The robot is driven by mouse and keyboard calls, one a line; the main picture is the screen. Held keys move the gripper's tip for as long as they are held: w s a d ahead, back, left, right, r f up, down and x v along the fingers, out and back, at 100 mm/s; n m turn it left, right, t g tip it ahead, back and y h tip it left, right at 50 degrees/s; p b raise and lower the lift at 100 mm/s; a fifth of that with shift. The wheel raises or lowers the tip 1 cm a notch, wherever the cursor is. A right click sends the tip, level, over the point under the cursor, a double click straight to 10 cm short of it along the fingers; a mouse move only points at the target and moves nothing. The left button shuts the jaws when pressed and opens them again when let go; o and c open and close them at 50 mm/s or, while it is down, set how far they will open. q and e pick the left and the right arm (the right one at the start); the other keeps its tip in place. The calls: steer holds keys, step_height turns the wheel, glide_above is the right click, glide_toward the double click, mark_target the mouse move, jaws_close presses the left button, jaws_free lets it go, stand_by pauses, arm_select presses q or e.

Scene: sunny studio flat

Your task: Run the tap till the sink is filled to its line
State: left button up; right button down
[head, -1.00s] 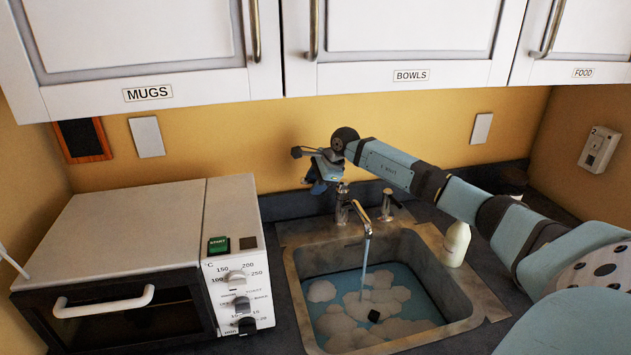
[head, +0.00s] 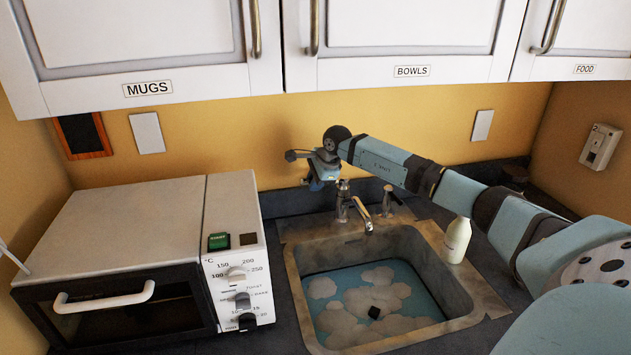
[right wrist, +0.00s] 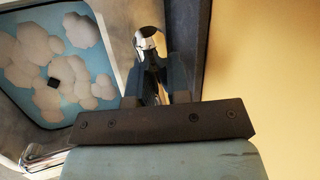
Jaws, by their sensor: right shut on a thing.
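The sink (head: 296,272) holds blue water with pale foam patches (head: 375,290) and a small dark square piece (head: 374,312) among them. I cannot make out the fill line. The metal tap (head: 362,212) stands at the sink's back edge, and no stream falls from its spout. My right gripper (head: 325,184) is behind the tap, at its top. In the right wrist view, my right gripper (right wrist: 155,80) is shut with its dark fingers either side of the shiny tap top (right wrist: 150,42). My left gripper is out of view.
A white bottle (head: 457,240) stands right of the sink, under my right arm. A second small fitting (head: 388,200) is beside the tap. A white oven (head: 120,235) fills the counter on the left. Wall cupboards (head: 400,45) hang above.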

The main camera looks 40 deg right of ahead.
steer(key=c, duration=1.1)
jaws_free()
steer(key=shift+f, duration=0.1)
steer(key=b+v, duration=0.2)
steer(key=v, duration=1.2)
steer(key=shift+f, duration=0.1)
